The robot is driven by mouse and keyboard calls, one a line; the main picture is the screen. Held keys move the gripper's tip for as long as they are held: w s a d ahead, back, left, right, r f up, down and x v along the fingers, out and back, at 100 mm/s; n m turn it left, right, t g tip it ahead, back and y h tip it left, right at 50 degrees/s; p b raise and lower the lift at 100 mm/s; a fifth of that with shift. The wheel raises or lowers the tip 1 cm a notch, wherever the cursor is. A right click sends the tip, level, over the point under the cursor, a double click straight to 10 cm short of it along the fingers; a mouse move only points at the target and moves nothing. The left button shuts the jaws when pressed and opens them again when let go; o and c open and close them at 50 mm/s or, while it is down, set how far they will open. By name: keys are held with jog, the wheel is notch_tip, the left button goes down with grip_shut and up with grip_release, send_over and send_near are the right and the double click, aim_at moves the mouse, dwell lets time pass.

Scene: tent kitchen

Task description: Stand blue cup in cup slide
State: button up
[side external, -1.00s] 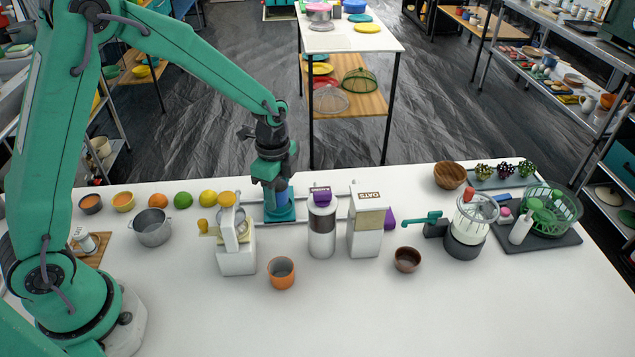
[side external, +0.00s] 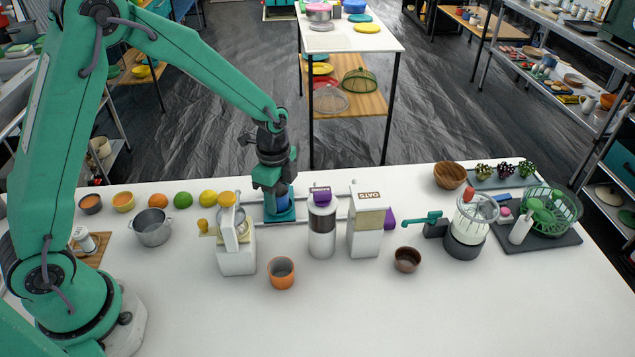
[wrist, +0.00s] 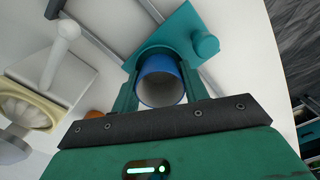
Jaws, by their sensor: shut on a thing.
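The blue cup (wrist: 161,82) is between the two fingers of my gripper (wrist: 160,92), which is shut on it. In the wrist view its open mouth faces the camera. In the side view only a strip of the blue cup (side external: 282,203) shows below my gripper (side external: 277,190). The teal cup slide (side external: 281,217) sits on a rail at the back of the table. The cup is at the slide, within its outline in the wrist view (wrist: 183,30). The cup's base is hidden, so I cannot tell whether it touches the slide's floor.
A white juicer (side external: 236,245) stands close in front on the left. A purple-topped dispenser (side external: 321,225) and an oats dispenser (side external: 366,220) stand on the right. An orange cup (side external: 281,273) is in front. The front of the table is clear.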

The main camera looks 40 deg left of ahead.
jog(key=shift+r, duration=0.85)
dwell(0.3)
jog(key=shift+f, duration=0.85)
dwell(1.0)
jog(key=o, duration=0.5)
jog(key=shift+c, duration=0.2)
jog(key=shift+r, duration=0.15)
notch_tip(320, 180, up, 11)
dwell(1.2)
dwell(0.5)
